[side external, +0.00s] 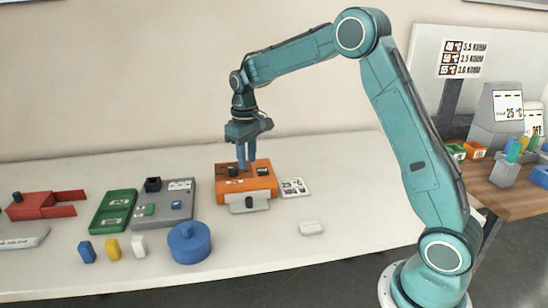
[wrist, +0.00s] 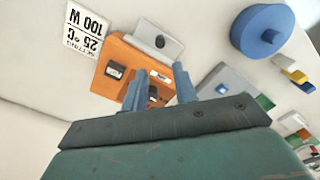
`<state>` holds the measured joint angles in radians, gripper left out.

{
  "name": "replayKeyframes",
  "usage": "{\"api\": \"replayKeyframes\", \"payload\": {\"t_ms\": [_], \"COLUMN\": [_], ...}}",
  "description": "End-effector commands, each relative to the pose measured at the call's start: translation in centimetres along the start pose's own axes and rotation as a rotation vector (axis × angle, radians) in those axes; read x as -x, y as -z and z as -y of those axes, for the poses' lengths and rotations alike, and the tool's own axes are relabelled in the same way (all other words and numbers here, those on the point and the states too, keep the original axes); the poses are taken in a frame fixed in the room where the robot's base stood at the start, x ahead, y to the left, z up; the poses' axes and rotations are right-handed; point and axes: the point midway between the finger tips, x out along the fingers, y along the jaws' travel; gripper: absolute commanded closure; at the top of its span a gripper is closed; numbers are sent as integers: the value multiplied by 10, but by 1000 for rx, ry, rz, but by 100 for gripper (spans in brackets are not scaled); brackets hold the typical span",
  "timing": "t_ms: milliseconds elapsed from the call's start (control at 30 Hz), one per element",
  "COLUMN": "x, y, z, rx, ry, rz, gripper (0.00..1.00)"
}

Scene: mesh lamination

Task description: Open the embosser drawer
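An orange box (side external: 262,184) with a light grey front piece (side external: 250,203) stands at mid-table; I take it as the embosser. A small dark knob sits on the front piece. In the wrist view the orange box (wrist: 118,52) and the front piece (wrist: 148,34) lie beyond my fingers. How far the front piece is pulled out is hard to tell. My gripper (side external: 246,168) points down over the top of the box, behind the front piece. Its fingers (wrist: 160,70) are apart, with a dark part of the box top seen between them. I cannot tell whether they touch the box.
A white label card (side external: 293,187) lies right of the box, and a small white block (side external: 311,228) in front. To the left are a grey unit (side external: 176,210), green tray (side external: 112,212), blue round container (side external: 189,243), small coloured blocks and a red holder (side external: 42,205). The front right table is clear.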

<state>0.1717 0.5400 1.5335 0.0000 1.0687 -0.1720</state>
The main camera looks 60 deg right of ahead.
Motion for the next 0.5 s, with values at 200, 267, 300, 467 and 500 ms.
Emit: {"api": "replayKeyframes", "payload": {"t_ms": [200,267,300,467,500], "x": [-8,-13,-17,-36,-42], "y": [0,0,0,-1,-1], "z": [0,0,0,0,0], "rx": [0,0,0,0,0], "ry": [0,0,0,1,0], "rz": [1,2,2,3,3], "gripper": [72,72,72,72,72]}}
